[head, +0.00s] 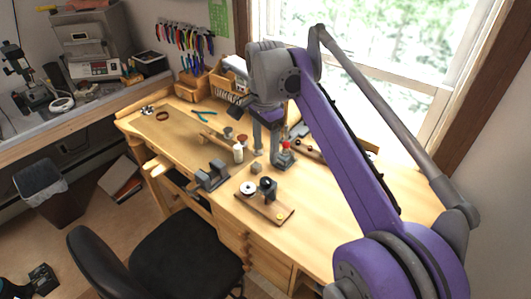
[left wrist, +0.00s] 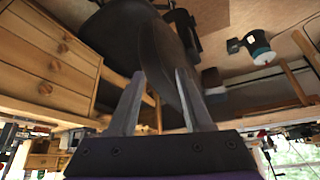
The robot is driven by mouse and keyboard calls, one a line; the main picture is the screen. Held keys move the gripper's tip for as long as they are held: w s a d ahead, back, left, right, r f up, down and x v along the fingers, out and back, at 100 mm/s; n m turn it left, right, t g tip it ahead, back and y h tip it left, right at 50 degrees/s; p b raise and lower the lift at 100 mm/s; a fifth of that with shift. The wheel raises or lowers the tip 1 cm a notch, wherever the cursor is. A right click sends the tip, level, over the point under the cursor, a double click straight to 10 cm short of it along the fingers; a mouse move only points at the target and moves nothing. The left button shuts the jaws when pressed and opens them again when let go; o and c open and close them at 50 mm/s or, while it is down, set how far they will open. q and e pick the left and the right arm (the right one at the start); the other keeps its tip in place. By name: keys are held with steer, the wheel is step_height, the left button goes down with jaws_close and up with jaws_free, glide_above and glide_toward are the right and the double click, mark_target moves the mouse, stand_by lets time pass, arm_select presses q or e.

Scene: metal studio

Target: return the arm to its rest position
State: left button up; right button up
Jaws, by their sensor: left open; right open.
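My right arm reaches in from the lower right in the head view. Its gripper (head: 267,155) points down over the middle of the wooden workbench (head: 345,200), with its two grey fingers apart and nothing seen between them. I cannot tell how high the fingertips are above the bench. My left gripper (left wrist: 160,80) shows only in the left wrist view, its fingers apart, with the dark chair behind them. I cannot tell whether they touch the chair. My left arm is not in the head view.
A black chair (head: 180,252) stands at the bench front. Wooden drawers (left wrist: 45,65) show in the wrist view. The bench's right part is mostly clear.

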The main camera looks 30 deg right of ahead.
stand_by(0.4)
steer(key=s+a+f+n+t, duration=0.3)
steer(key=s+a+f+n, duration=0.1)
steer(key=s+f+n, duration=0.4)
steer(key=s+a+f+n+t, duration=0.2)
steer(key=s+a+f+n, duration=0.3)
steer(key=f, duration=0.8)
steer(key=s+n, duration=0.3)
steer(key=s, duration=0.2)
steer(key=shift+s+t, duration=0.3)
steer(key=shift+t, duration=0.1)
